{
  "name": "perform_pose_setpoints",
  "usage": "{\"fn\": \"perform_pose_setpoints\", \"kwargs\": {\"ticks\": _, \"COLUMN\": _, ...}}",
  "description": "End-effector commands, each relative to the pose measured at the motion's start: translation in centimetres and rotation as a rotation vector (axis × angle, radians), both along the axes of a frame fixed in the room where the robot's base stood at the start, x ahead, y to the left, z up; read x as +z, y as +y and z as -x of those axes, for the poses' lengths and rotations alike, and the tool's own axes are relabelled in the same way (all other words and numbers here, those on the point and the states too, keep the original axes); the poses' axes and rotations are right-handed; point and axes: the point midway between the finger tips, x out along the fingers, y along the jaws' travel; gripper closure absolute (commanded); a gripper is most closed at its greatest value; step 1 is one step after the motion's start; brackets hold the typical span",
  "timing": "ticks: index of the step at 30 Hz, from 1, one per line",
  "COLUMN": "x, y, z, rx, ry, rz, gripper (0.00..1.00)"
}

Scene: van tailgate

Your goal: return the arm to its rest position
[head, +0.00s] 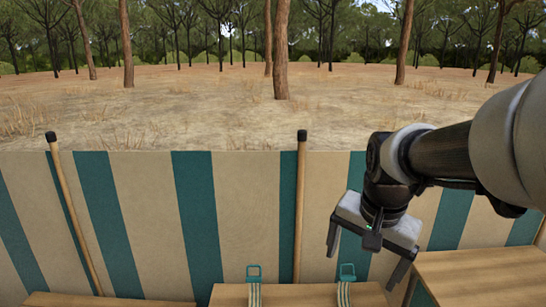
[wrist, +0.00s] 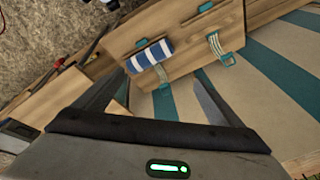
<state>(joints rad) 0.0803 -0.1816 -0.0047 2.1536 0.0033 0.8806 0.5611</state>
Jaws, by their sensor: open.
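My gripper (head: 362,262) hangs from the arm at the right of the head view, pointing down, with its two fingers spread apart. It is in front of the striped windbreak and near the wooden surfaces at the bottom. In the wrist view the gripper (wrist: 160,84) shows both dark fingers wide apart. Nothing is held between them.
A teal and cream striped windbreak (head: 245,200) with wooden poles (head: 300,210) stands behind. A wooden top (head: 485,275) is at the lower right. The wrist view shows a blue-and-white striped roll (wrist: 150,54) on a wooden panel (wrist: 185,65) with strap buckles (wrist: 228,59).

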Motion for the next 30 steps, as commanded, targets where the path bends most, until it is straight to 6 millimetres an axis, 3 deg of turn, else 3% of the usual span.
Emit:
{"fn": "perform_pose_setpoints", "kwargs": {"ticks": 1, "x": 1.1, "y": 0.6, "z": 2.0, "rx": 0.079, "ry": -0.033, "rz": 0.024, "gripper": 0.1}}
{"fn": "perform_pose_setpoints", "kwargs": {"ticks": 6, "x": 2.4, "y": 1.9, "z": 6.7, "rx": 0.304, "ry": -0.099, "rz": 0.1, "gripper": 0.1}}
{"fn": "perform_pose_setpoints", "kwargs": {"ticks": 17, "x": 2.4, "y": 3.2, "z": 13.1, "rx": 0.618, "ry": -0.198, "rz": 0.235, "gripper": 0.1}}
{"fn": "perform_pose_setpoints", "kwargs": {"ticks": 18, "x": 4.6, "y": 3.2, "z": 12.8, "rx": 0.612, "ry": -0.192, "rz": 0.231, "gripper": 0.1}}
{"fn": "perform_pose_setpoints", "kwargs": {"ticks": 26, "x": 10.4, "y": 3.1, "z": 12.7, "rx": 0.606, "ry": -0.189, "rz": 0.228, "gripper": 0.1}}
{"fn": "perform_pose_setpoints", "kwargs": {"ticks": 30, "x": 14.9, "y": 3.1, "z": 12.7, "rx": 0.605, "ry": -0.189, "rz": 0.228, "gripper": 0.1}}
